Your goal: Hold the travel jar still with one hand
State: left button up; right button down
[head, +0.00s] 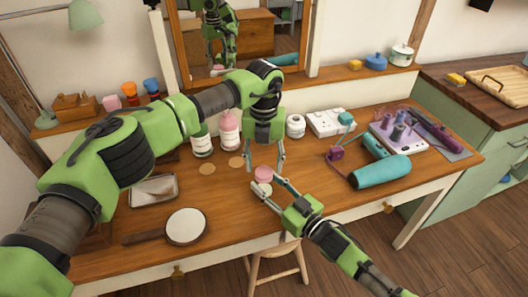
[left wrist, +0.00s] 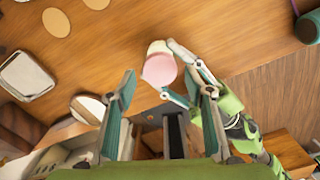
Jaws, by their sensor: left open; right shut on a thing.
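The travel jar (head: 263,174) is small, with a pink lid and a pale body, near the front edge of the wooden table. My right gripper (head: 267,187) is shut on its body from the front right. My left gripper (head: 265,166) points down over the jar with its fingers open. In the left wrist view the pink lid (left wrist: 159,71) shows just beyond and between the open fingers of the left gripper (left wrist: 160,80), nearer the right finger. The right gripper's fingers (left wrist: 181,62) lie along the jar's side there.
A hand mirror (head: 186,227) and a metal tray (head: 153,190) lie to the left. A white bottle (head: 202,141) and a pink bottle (head: 228,130) stand behind. A teal hair dryer (head: 380,172) lies to the right. A stool (head: 278,266) stands in front.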

pick_arm(q)
jog(key=shift+f, duration=1.15)
jog(key=c, duration=1.1)
jog(key=m, duration=0.6)
jog(key=shift+c, duration=0.2)
jog(key=m, duration=0.5)
jog(key=shift+m, duration=0.3)
jog(key=o, duration=1.3)
